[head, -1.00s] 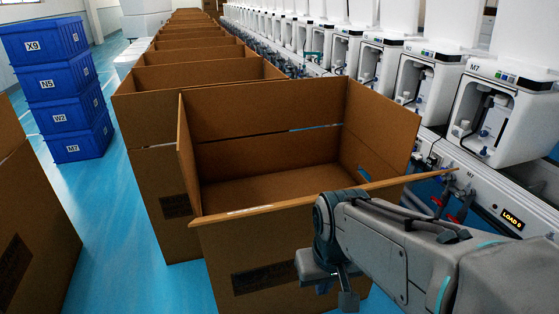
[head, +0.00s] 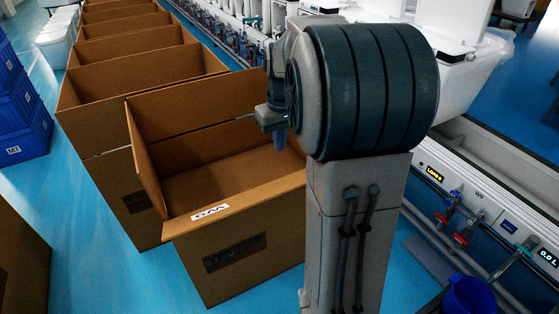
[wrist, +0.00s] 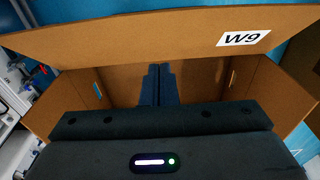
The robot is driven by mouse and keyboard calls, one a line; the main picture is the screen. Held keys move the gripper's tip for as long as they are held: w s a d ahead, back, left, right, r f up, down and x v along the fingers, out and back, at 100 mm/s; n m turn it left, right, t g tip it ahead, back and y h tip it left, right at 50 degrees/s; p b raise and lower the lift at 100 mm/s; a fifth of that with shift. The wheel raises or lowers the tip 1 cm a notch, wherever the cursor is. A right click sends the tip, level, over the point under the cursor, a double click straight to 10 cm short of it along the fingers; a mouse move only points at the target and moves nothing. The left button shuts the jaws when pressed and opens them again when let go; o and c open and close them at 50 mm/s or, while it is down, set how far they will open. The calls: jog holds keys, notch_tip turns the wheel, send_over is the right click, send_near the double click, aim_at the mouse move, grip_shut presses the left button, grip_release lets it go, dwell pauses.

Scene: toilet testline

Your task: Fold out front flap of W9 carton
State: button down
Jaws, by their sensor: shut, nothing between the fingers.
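The W9 carton (head: 215,255) is the nearest open cardboard box in the head view. Its front flap (head: 258,194) shows as a thin strip at the near edge, inner face upward, with the W9 label (head: 210,212) upside down. The flap seems to lean outward; its exact angle cannot be told. In the wrist view the flap (wrist: 150,40) spans the top with its label upright. My gripper (head: 280,140) is over the carton opening, fingers pointing down. In the wrist view its fingers (wrist: 158,75) are together and empty, below the flap in the picture. Contact cannot be told.
A row of open cartons (head: 150,72) stretches behind. Stacked blue crates (head: 22,130) stand at the left. The machine bench (head: 470,205) with red valves runs along the right, with a blue bucket (head: 468,297) in front.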

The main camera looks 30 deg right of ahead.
send_over(283, 190)
jog(key=w, duration=0.2)
notch_tip(283, 190, down, 10)
jog(key=shift+w+r, duration=0.1)
jog(key=shift+s+f, duration=0.8)
jog(key=shift+s+f+p, duration=0.3)
jog(key=shift+s+f, duration=0.15)
jog(key=shift+f, duration=0.1)
